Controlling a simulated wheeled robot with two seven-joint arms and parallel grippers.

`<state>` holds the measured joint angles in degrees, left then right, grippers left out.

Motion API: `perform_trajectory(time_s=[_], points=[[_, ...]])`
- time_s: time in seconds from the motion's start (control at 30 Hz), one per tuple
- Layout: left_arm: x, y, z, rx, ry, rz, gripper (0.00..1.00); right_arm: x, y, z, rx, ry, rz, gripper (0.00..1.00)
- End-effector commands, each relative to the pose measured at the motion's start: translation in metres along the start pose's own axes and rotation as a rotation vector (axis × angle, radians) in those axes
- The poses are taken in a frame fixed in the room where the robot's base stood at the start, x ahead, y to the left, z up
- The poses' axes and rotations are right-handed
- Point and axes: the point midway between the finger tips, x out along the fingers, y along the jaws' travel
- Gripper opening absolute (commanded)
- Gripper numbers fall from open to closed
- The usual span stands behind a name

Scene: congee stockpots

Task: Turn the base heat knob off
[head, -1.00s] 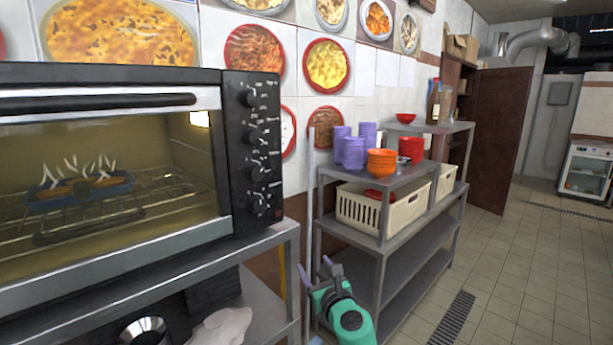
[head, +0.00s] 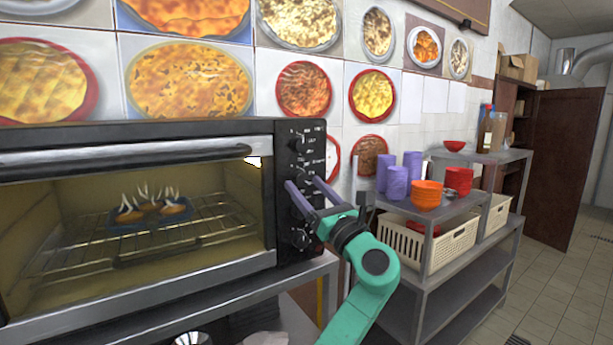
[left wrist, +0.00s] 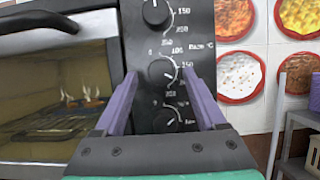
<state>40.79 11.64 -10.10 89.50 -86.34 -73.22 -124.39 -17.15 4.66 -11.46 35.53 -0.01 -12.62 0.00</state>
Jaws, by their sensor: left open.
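A black toaster oven (head: 140,130) has a column of dark round knobs on its right panel. The top knob (head: 297,143) and a lower knob (head: 300,238) show in the head view; the ones between are partly hidden by my fingers. My left gripper (head: 301,181) is open, its purple fingers at the panel. In the left wrist view the fingers straddle a middle knob (left wrist: 162,72), with another knob (left wrist: 166,120) lower between them and one above (left wrist: 155,12). I cannot tell whether they touch, nor which knob is marked for base heat. My right gripper is out of view.
The oven glows inside, with steaming food (head: 150,210) on its rack. A metal shelf (head: 450,265) with purple cups (head: 397,182), orange bowls (head: 427,195) and cream baskets (head: 440,245) stands to the right. The tiled floor at far right is clear.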

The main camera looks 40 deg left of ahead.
Motion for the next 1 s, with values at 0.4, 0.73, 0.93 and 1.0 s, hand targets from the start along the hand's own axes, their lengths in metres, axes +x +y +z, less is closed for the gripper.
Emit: perform_trajectory(time_s=[0.4,0.73,0.93,1.0], points=[[0.009,0.000,-0.001,-0.001,0.001,-0.001,0.42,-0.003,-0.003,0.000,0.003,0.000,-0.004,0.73],[0.008,0.000,-0.001,-0.007,0.001,0.002,0.00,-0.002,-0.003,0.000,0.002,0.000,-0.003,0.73],[0.008,-0.001,-0.002,-0.052,0.001,0.021,0.00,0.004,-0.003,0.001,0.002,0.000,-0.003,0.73],[0.008,-0.002,-0.003,-0.082,0.002,0.033,0.00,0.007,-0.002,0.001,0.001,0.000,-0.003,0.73]])
